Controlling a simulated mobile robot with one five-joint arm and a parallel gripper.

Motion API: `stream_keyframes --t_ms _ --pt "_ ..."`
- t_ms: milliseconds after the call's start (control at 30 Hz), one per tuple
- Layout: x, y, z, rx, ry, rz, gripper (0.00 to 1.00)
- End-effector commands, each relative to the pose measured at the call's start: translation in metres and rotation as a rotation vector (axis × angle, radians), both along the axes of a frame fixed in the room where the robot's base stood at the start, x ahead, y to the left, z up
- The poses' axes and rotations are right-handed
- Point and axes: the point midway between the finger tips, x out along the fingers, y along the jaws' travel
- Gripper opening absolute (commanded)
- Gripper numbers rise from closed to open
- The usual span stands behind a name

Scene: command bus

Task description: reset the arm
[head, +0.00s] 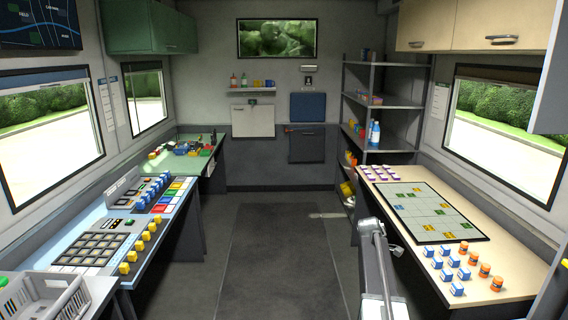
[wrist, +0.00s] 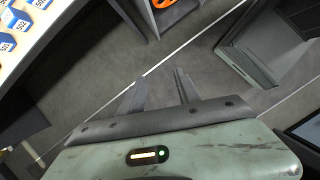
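My gripper (wrist: 158,92) shows in the wrist view with its two grey fingers apart and nothing between them. It is over bare dark floor. In the head view my grey arm stands up at the bottom, right of centre, close to the left edge of the right-hand table (head: 415,262).
The right table bears a green board (head: 425,212), blue boxes and orange jars. The left console (head: 125,225) has buttons and yellow blocks; a grey basket (head: 45,297) is at its near end. Shelves (head: 385,105) stand at the back right. The middle aisle floor (head: 270,260) is clear.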

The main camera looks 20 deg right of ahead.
Motion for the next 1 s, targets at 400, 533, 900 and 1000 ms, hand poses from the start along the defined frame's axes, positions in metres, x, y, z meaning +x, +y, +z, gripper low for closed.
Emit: stream_keyframes --t_ms 400,533,900,1000 --pt "-0.022 0.346 -0.012 0.116 -0.201 -0.109 0.39" --pt "-0.067 0.395 -0.014 0.168 -0.268 -0.424 0.39" --pt "-0.072 0.406 -0.014 0.163 -0.321 -0.883 0.39" --pt "-0.072 0.405 -0.014 0.162 -0.32 -0.882 0.39"
